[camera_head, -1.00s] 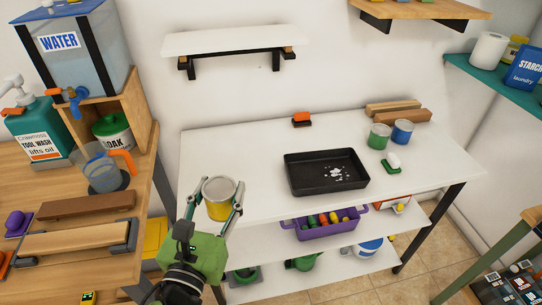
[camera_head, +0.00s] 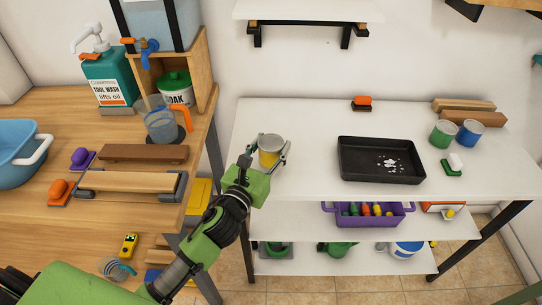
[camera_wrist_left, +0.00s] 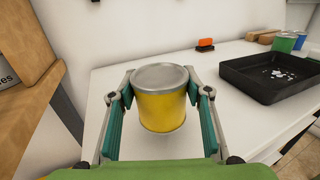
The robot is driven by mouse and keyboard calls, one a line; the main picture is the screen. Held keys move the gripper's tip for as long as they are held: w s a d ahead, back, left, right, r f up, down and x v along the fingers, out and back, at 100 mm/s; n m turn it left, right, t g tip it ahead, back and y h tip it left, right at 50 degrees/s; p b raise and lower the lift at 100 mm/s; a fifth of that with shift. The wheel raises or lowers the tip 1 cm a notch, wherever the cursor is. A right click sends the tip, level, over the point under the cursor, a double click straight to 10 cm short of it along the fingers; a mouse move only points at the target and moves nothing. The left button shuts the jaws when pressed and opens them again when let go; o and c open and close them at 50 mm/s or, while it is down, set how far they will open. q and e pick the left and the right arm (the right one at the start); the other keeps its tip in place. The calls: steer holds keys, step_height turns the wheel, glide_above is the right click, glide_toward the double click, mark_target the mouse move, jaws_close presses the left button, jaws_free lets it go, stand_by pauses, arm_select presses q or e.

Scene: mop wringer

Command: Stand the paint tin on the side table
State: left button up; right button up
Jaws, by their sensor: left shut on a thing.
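The paint tin (camera_head: 268,158) is yellow with a grey metal lid. My left gripper (camera_head: 272,147) is shut on it, with one finger on each side. The tin is upright over the left end of the white side table (camera_head: 305,140). The left wrist view shows the tin (camera_wrist_left: 162,108) between the two green-padded fingers, lid up. I cannot tell whether its base touches the tabletop. My right gripper is not in view.
A black paint tray (camera_head: 382,175) lies right of the tin. Green (camera_head: 443,134) and blue (camera_head: 469,134) tins and an orange-topped brush (camera_head: 361,103) stand farther back. The wooden workbench (camera_head: 45,110) is at left. The tabletop between tin and tray is clear.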

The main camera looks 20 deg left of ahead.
mark_target(271, 156)
arm_select(q)
step_height(271, 156, down, 3)
steer(key=shift+f+b, duration=0.1)
steer(key=shift+b, duration=0.2)
steer(key=shift+f, duration=0.15)
steer(key=o, duration=1.2)
steer(key=shift+o, duration=0.2)
